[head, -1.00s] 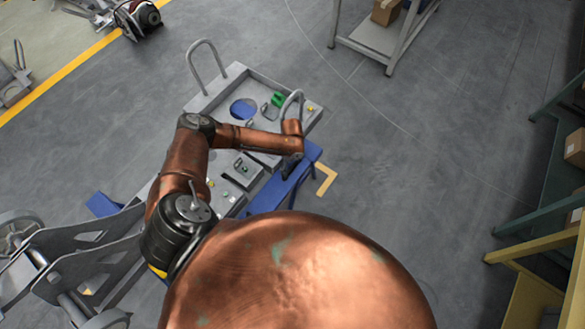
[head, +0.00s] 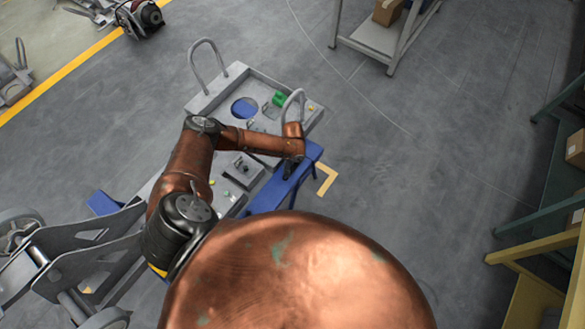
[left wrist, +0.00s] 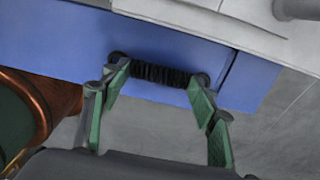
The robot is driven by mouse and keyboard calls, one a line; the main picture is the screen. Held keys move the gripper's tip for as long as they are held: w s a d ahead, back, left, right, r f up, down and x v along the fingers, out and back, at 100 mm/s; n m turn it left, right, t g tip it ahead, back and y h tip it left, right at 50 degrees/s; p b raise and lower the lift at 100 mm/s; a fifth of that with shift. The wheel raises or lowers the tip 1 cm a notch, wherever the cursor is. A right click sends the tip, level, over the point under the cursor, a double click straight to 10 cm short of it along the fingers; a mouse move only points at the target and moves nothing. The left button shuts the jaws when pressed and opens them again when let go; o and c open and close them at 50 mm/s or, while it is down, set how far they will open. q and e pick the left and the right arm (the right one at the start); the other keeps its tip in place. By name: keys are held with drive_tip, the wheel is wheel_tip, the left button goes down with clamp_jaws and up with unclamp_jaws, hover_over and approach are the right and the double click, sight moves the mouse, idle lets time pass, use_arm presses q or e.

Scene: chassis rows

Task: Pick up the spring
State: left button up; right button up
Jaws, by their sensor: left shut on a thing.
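The spring (left wrist: 165,75) is a short black coil with rounded dark ends, seen in the left wrist view. It lies crosswise between the two green-padded fingers of my left gripper (left wrist: 159,80), which is shut on it end to end. Behind it is the blue surface of the chassis. I cannot tell whether the spring touches that surface. In the head view my left gripper (head: 289,169) is small and dark over the blue block (head: 283,188) at the chassis's right side. The spring cannot be made out there. My right gripper is not in view.
The grey chassis panel (head: 215,101) has upright hoop handles, a blue round hole and small green and yellow parts. A shelf cart (head: 375,38) stands at the top, and racks with boxes (head: 576,148) stand at the right. The floor between is clear.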

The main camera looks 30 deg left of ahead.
use_arm(q)
drive_tip(key=shift+c, duration=0.9)
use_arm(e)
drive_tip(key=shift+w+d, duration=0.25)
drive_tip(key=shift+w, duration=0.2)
use_arm(q)
drive_tip(key=shift+r, duration=0.15)
